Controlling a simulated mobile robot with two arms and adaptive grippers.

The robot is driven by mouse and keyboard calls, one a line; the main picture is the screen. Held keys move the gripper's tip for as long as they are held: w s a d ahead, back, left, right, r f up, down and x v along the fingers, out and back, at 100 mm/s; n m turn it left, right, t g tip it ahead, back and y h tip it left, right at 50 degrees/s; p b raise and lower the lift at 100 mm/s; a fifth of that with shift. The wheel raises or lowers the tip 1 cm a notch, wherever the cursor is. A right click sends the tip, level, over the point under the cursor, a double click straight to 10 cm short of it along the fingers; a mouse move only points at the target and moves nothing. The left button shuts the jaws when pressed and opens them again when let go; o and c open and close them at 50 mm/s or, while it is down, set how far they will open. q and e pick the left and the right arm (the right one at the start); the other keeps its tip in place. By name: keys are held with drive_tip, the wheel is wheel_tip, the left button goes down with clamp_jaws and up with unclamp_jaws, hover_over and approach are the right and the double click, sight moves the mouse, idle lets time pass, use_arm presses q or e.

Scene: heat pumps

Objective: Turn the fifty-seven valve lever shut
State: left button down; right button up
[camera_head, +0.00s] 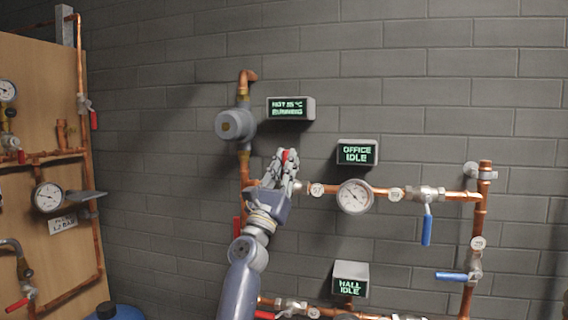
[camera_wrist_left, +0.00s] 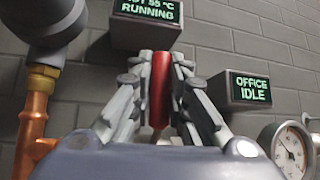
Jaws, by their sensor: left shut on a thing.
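The round tag reading 57 (camera_head: 316,190) sits on the upper copper pipe, just right of my left gripper. My left gripper (camera_head: 287,160) is shut on a red valve lever (camera_wrist_left: 160,90), with one finger on each side of it. In the head view only the red tip of the lever (camera_head: 287,155) shows between the fingers, pointing up. The valve body under the lever is mostly hidden by my gripper. My right gripper is in neither view.
A gauge (camera_head: 355,197) and a valve with a blue lever (camera_head: 427,225) stand to the right on the same pipe. A grey pump (camera_head: 235,124) is up left. Signs reading office idle (camera_head: 358,153) and hot running (camera_head: 290,108) are close by.

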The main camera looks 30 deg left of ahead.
use_arm(q)
drive_tip(key=shift+s+r, duration=0.1)
drive_tip(key=shift+r, duration=0.15)
drive_tip(key=c, duration=1.7)
unclamp_jaws()
drive_tip(key=shift+o, duration=0.8)
drive_tip(key=shift+w+d+f, duration=0.15)
drive_tip(key=shift+w+f, duration=0.05)
drive_tip(key=shift+s+f, duration=0.35)
drive_tip(key=shift+f, duration=0.1)
drive_tip(key=v, duration=1.1)
drive_tip(key=shift+r, duration=0.1)
